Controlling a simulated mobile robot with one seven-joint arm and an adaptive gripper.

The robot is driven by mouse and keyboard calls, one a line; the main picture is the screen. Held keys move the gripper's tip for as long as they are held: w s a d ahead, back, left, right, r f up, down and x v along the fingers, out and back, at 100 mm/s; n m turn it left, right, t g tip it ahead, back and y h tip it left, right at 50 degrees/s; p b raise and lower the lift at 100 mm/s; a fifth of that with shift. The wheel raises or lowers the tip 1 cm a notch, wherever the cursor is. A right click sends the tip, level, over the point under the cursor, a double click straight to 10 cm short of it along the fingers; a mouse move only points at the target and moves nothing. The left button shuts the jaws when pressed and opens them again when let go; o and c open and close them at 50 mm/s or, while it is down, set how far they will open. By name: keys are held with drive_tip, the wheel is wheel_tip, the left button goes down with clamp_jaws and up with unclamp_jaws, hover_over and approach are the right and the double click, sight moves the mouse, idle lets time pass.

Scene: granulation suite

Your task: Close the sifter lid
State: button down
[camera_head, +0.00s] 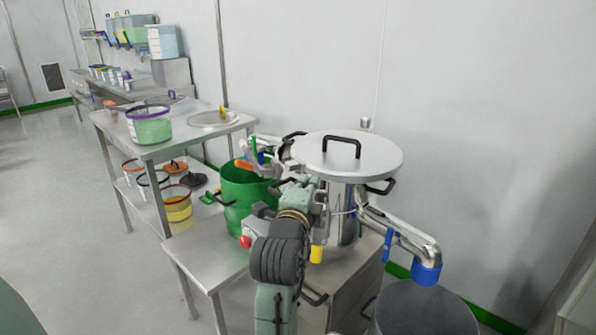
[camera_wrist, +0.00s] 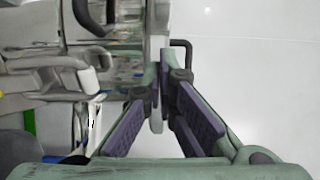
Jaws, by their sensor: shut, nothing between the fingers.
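The sifter (camera_head: 343,215) is a steel drum unit standing on a steel cabinet. Its round steel lid (camera_head: 378,153) lies flat and level over the drum top, with a black handle (camera_head: 342,142) on it; whether it is fully seated I cannot tell. Black side handles (camera_head: 381,187) stick out just below the lid. My gripper (camera_head: 312,183) is at the left front of the sifter, by the lid's near left rim; its fingertips are partly hidden by my arm. In the wrist view my gripper (camera_wrist: 163,85) is shut and empty, close to a dark bar handle (camera_wrist: 187,48).
A green bucket (camera_head: 240,190) stands left of the sifter on a steel bench (camera_head: 205,250). A bent pipe with a blue end (camera_head: 427,272) reaches right, above a grey bin (camera_head: 425,312). A table (camera_head: 180,147) with tubs stands behind left. The wall is close behind.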

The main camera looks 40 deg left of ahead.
drive_tip(key=shift+w+a+p, duration=0.2)
drive_tip(key=shift+w+a, duration=0.05)
drive_tip(key=shift+a, duration=0.4)
drive_tip(key=shift+w+a+p, duration=0.2)
drive_tip(key=shift+w+a, duration=0.05)
drive_tip(key=shift+a, duration=0.4)
drive_tip(key=shift+w+a+p, duration=0.2)
drive_tip(key=shift+w+a, duration=0.05)
drive_tip(key=shift+a, duration=0.4)
drive_tip(key=shift+a, duration=0.1)
drive_tip(key=w+a+b, duration=0.1)
drive_tip(key=a+b, duration=0.4)
drive_tip(key=a, duration=0.7)
drive_tip(key=shift+a+b, duration=0.15)
drive_tip(key=shift+b, duration=0.25)
drive_tip(key=shift+w, duration=0.1)
